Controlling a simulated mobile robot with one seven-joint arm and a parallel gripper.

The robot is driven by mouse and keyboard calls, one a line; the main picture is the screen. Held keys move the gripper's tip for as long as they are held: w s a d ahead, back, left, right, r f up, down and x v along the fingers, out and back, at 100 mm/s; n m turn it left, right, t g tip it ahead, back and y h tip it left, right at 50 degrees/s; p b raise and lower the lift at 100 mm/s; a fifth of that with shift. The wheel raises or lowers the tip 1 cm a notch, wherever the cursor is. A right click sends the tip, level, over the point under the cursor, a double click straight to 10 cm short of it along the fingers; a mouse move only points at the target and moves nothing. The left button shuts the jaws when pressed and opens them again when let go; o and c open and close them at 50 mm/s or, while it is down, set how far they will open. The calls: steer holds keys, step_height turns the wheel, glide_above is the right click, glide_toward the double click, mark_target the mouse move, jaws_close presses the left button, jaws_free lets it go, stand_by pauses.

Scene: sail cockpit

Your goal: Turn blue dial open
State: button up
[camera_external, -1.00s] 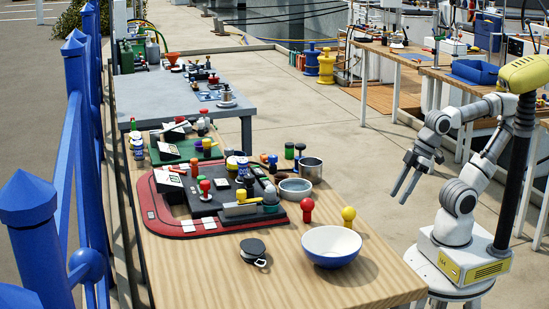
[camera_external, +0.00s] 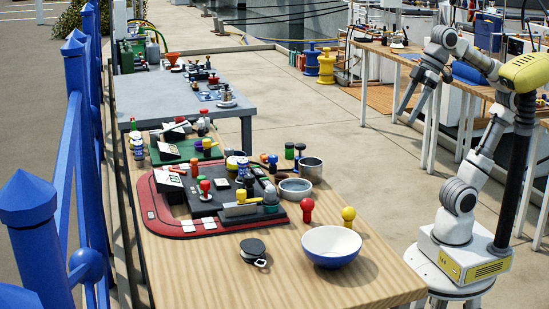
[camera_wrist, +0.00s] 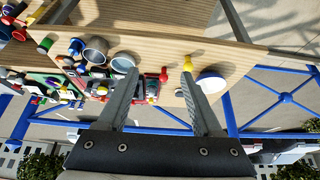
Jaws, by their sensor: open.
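The wooden table (camera_external: 190,275) holds a red-edged dark panel (camera_external: 165,222), a metal cup (camera_external: 313,170), a grey bowl (camera_external: 296,188), a red knob (camera_external: 307,208), a yellow knob (camera_external: 348,216) and a white-blue bowl (camera_external: 331,245). A blue railing (camera_external: 75,150) runs along the left. The air above the table is clear.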

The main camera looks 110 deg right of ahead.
steer(key=w+d+r+m+g+p, duration=0.1)
steer(key=w+d+r+m+p, duration=0.35)
steer(key=w+r+p, duration=0.55)
steer(key=m+g+p, duration=0.4)
steer(key=m+p, duration=0.8)
steer(key=p, duration=0.9)
glide_above(273, 156)
step_height(273, 156, down, 7)
step_height(273, 156, down, 23)
steer(key=shift+f+b, duration=0.15)
steer(key=shift+b, duration=0.6)
